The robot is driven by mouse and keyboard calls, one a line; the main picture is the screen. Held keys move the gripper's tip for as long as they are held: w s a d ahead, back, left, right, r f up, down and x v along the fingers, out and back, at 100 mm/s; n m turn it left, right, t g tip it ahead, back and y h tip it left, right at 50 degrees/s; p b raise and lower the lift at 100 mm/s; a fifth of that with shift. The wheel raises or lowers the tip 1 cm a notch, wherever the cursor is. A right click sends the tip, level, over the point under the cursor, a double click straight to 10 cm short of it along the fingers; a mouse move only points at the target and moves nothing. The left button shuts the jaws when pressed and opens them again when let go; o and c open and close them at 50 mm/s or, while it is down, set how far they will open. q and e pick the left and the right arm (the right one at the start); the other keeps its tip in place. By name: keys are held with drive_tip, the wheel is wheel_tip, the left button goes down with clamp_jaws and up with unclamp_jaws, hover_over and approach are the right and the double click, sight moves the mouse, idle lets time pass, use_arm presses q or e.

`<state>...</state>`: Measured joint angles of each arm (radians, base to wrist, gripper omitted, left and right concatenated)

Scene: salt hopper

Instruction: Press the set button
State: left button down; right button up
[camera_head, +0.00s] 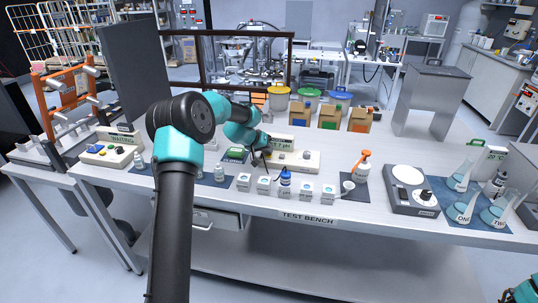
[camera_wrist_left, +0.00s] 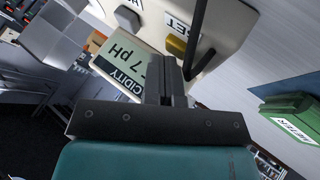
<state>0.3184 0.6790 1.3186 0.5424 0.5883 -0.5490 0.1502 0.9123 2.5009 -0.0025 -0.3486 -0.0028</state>
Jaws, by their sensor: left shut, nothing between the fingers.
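The beige acidity meter (camera_head: 300,160) stands on the bench with its display reading 7 pH (camera_head: 281,144). In the left wrist view the display (camera_wrist_left: 110,65) is large, and the yellow button (camera_wrist_left: 177,46) is beside a SET label (camera_wrist_left: 178,22). My left gripper (camera_head: 263,156) is at the meter's left end. In the left wrist view its fingers (camera_wrist_left: 167,68) are shut and empty, pointing toward the display and the yellow button. I cannot tell whether they touch the meter. A dark rod partly crosses the view beside the button. My right gripper is out of view.
A green box (camera_head: 235,155) lies left of the meter; its METER label shows in the wrist view (camera_wrist_left: 293,122). A scale (camera_head: 410,190) is at right.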

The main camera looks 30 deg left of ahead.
use_arm(q)
drive_tip(key=shift+r, duration=0.95)
drive_tip(key=shift+r, duration=2.5)
